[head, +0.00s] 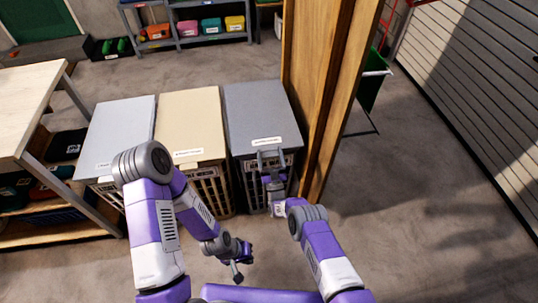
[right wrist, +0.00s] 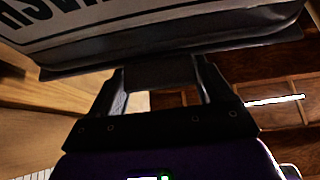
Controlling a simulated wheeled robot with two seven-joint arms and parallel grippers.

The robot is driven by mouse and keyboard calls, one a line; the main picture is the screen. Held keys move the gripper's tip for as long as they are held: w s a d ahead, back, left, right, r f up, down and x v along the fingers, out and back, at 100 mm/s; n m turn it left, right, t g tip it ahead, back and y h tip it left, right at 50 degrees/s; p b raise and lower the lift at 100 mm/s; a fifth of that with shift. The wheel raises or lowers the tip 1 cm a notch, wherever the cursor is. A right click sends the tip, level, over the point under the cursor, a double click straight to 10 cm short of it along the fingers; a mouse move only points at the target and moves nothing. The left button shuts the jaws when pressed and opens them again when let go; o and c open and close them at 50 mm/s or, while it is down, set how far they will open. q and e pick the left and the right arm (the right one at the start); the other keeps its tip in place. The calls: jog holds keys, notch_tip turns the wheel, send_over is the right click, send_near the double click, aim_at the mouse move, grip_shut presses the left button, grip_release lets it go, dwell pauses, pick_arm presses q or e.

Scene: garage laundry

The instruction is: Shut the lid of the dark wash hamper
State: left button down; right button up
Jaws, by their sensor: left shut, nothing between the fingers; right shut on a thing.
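The dark wash hamper (head: 252,186) is the rightmost of three hampers in the head view, beside the wooden panel. Its dark grey lid (head: 257,110) lies about flat over it, level with its neighbours; I cannot tell whether a small gap is left. My right gripper (head: 270,157) is at the lid's front edge, shut on the lid's dark front tab (right wrist: 160,72). The right wrist view shows the labelled lid edge (right wrist: 200,45) just beyond the fingers. My left gripper (head: 238,268) is shut and empty, low in front of the hampers, apart from them.
A cream-lidded hamper (head: 190,115) and a pale-grey-lidded hamper (head: 118,130) stand to the left. A wooden panel (head: 325,80) rises close on the right. A workbench (head: 30,100) stands at far left. A shelf with coloured bins (head: 210,27) is behind. Floor in front is clear.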

jog(key=shift+s+d+f+g, duration=0.1)
jog(key=shift+f+g, duration=0.05)
jog(key=shift+f, duration=0.35)
jog(key=shift+s+f+g, duration=0.1)
jog(key=shift+f+g, duration=0.05)
jog(key=shift+f, duration=0.3)
jog(key=o, duration=1.4)
jog(key=p+v, duration=0.1)
jog(key=v, duration=0.2)
jog(key=r+p+v, duration=0.1)
jog(key=v, duration=0.2)
jog(key=shift+s+d+f, duration=0.2)
jog(key=shift+s, duration=0.25)
